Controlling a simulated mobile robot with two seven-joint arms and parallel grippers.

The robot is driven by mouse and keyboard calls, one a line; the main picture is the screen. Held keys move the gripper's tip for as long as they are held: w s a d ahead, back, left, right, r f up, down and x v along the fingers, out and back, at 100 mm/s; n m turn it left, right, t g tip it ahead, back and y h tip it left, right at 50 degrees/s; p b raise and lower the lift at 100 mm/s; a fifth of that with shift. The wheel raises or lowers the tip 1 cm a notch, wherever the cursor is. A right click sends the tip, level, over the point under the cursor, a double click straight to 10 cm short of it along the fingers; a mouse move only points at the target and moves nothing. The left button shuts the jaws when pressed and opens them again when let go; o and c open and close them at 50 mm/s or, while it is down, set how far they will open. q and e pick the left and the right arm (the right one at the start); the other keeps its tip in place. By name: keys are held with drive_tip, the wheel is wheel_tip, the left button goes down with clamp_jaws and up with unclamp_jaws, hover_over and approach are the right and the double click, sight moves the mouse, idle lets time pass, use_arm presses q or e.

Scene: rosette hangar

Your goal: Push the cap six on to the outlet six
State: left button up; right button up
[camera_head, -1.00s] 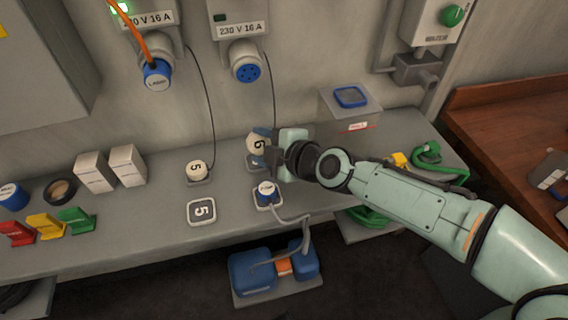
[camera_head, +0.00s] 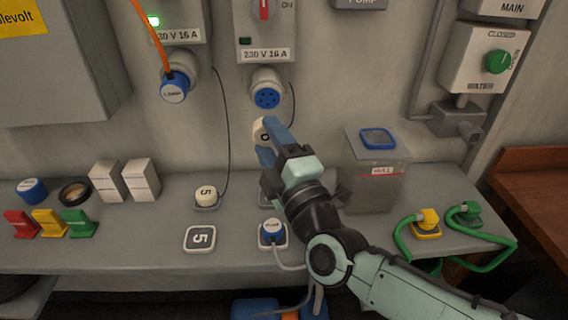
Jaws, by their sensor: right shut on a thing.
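Cap six (camera_head: 261,132) is a round cream cap with a dark 6, partly covered by the gripper fingers. My right gripper (camera_head: 270,146) is shut on it and holds it above the bench, close to the wall. Outlet six (camera_head: 267,93) is a grey round socket with a blue face and dark holes, under a 230 V 16 A label. It is uncovered, and the cap is just below it and apart from it in the picture. A thin dark cord hangs beside the outlet. My left gripper is not in view.
The left outlet holds a blue plug (camera_head: 174,87) on an orange cable. Cap five (camera_head: 206,196) and a blue plug (camera_head: 272,231) are on the bench (camera_head: 130,240). A grey bin (camera_head: 377,178) stands right of my gripper. Green hoses (camera_head: 485,238) lie at the right.

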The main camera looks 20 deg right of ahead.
drive_tip(key=shift+s+r, duration=0.4)
drive_tip(key=shift+r, duration=0.2)
drive_tip(key=shift+w, duration=0.1)
drive_tip(key=shift+w+d+r, duration=0.15)
drive_tip(key=shift+w+d, duration=0.1)
drive_tip(key=shift+w, duration=0.65)
drive_tip(key=shift+w+d+r, duration=0.15)
drive_tip(key=shift+w+d, duration=0.1)
drive_tip(key=shift+w, duration=0.65)
drive_tip(key=shift+w+d+r, duration=0.15)
drive_tip(key=shift+w+d, duration=0.1)
drive_tip(key=shift+w, duration=0.65)
drive_tip(key=shift+p, duration=0.5)
idle(0.4)
drive_tip(key=shift+w+d+r, duration=0.1)
drive_tip(key=shift+w+d, duration=0.05)
drive_tip(key=shift+w, duration=0.3)
idle(0.4)
drive_tip(key=o, duration=1.1)
drive_tip(key=shift+w, duration=0.1)
drive_tip(key=shift+c, duration=0.2)
